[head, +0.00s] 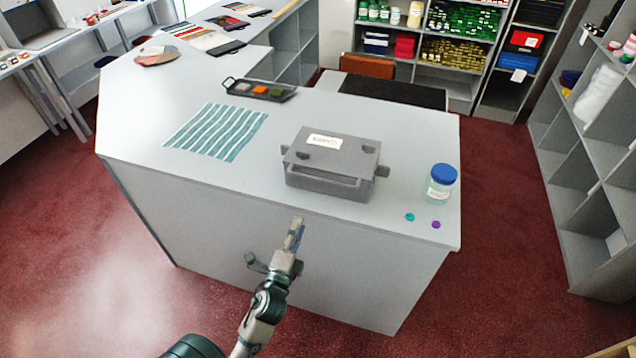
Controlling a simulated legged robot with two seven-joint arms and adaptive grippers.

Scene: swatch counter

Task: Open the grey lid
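A grey box (327,186) sits on the light grey counter, right of its middle. Its grey lid (345,158) lies flat on top and looks closed, with a white label near the back left. A bar or lip runs along the box's front, and small tabs stick out at its sides. My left gripper (297,232) is in front of the counter, nearer to me than the box, and appears apart from it. I see it nearly edge-on, so its opening is unclear. Nothing shows held in it. My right gripper is out of view.
A blue-capped jar (439,184) stands right of the box, with a teal button (409,217) and a purple button (436,225) near the edge. A striped cloth (216,131) and a dark tray (259,90) lie left. The counter (190,178) is bare just left of the box.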

